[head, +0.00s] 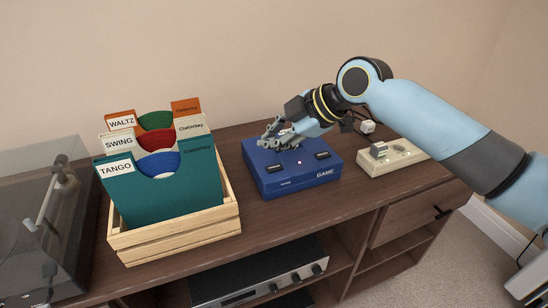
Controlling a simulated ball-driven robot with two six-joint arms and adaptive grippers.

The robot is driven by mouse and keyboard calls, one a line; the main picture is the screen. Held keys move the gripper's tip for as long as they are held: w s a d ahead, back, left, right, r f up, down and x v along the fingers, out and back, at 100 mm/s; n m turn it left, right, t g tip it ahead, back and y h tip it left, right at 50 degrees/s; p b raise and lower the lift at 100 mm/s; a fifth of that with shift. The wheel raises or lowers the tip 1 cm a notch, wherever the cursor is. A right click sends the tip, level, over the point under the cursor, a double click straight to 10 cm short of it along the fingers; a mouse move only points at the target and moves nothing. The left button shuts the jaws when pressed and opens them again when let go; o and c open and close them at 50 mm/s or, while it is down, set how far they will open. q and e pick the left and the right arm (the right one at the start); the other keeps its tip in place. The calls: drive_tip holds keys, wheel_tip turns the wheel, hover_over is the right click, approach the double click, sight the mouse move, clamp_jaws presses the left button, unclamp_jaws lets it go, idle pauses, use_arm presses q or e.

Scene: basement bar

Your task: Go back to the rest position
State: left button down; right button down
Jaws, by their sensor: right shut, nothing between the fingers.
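My right arm reaches in from the right, pale blue with dark joints. My right gripper (273,140) is over the back left part of a blue game box (293,178). It is shut with nothing between its fingers. I cannot tell whether the fingertips touch the top of the box. My left gripper is not in view.
A wooden crate (180,236) holds record sleeves labelled WALTZ, SWING and TANGO (119,169). A turntable (45,215) stands at the left. A beige power strip (395,157) lies right of the box. A silver amplifier (262,285) sits on the shelf below. Bare wooden top (262,212) shows between crate and box.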

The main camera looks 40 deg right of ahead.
wheel_tip(320, 180, up, 2)
drive_tip(key=shift+r+p, duration=0.1)
drive_tip(key=shift+p, duration=0.45)
